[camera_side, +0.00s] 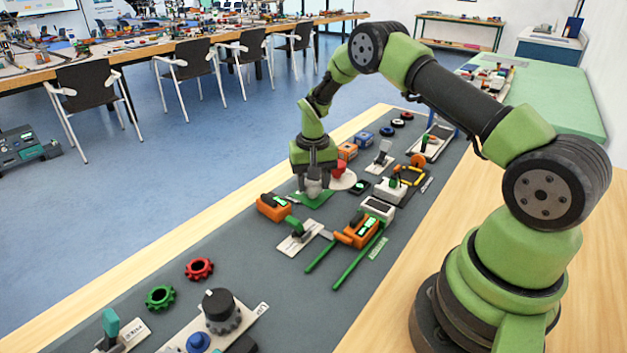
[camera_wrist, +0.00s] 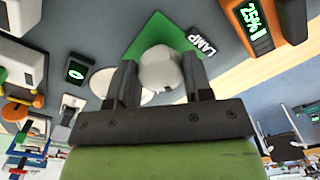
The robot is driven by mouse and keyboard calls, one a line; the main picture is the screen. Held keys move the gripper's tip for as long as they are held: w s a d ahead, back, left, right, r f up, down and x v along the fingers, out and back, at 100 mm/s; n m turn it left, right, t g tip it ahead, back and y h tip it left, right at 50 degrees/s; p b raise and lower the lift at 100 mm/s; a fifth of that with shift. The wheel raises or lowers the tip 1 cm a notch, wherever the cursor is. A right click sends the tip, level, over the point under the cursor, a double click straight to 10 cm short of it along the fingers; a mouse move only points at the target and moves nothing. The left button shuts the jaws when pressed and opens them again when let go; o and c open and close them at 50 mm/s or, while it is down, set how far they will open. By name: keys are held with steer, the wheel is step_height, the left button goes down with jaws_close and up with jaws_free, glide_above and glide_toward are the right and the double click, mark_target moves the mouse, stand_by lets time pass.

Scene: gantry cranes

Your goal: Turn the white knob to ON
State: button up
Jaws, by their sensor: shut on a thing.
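The white knob (camera_wrist: 159,66) is round and sits over a green plate (camera_wrist: 140,42) with a label reading LAMP (camera_wrist: 202,40). My gripper (camera_wrist: 160,82) has one finger on each side of the knob and is shut on it. In the side view, my gripper (camera_side: 314,177) points down over the green plate (camera_side: 320,201), and the pale knob (camera_side: 313,189) shows between the fingertips. The fingers hide part of the knob. I cannot make out an ON mark or which way the knob is turned.
An orange box (camera_side: 272,207) with a lit display (camera_wrist: 255,25) stands close beside the plate. A red-topped part on a white disc (camera_side: 343,181) is on the other side. A green-handled lever (camera_side: 300,232) and an orange device (camera_side: 358,232) with green rails are nearer the camera.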

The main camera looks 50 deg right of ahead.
mark_target(311, 182)
steer(key=m, duration=0.6)
steer(key=shift+w, duration=0.15)
steer(key=m, duration=0.6)
steer(key=shift+w+m, duration=0.15)
steer(key=shift+m, duration=0.15)
steer(key=o, duration=0.9)
step_height(311, 182, up, 10)
stand_by(0.6)
